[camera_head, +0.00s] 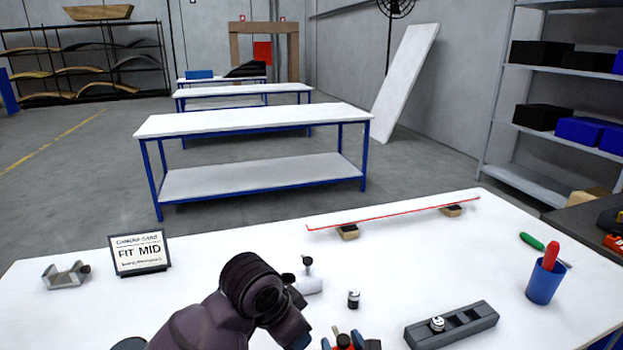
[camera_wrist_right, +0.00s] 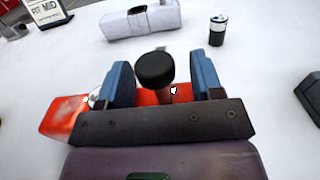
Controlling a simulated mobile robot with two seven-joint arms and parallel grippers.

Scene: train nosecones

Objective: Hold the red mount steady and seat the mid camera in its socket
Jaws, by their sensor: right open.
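The red mount (camera_wrist_right: 72,117) lies under my right gripper in the right wrist view. A black round knob (camera_wrist_right: 155,68) on a copper-coloured stem stands between the fingers. My right gripper (camera_wrist_right: 163,85) is open, a blue finger on each side of the knob; I cannot tell if either touches it. In the head view the right gripper (camera_head: 345,343) is at the bottom edge, partly cut off. A small black-and-white camera cylinder (camera_head: 353,299) stands upright on the table, also in the wrist view (camera_wrist_right: 217,30). Another (camera_head: 437,323) sits in a dark slotted tray (camera_head: 470,322).
A grey fixture with a black knob (camera_wrist_right: 140,22) stands beyond the mount. A "FIT MID" sign (camera_head: 139,252) and a metal bracket (camera_head: 64,275) are at left. A red-edged strip (camera_head: 392,212) rests on blocks at the back. A blue cup (camera_head: 545,283) stands at right.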

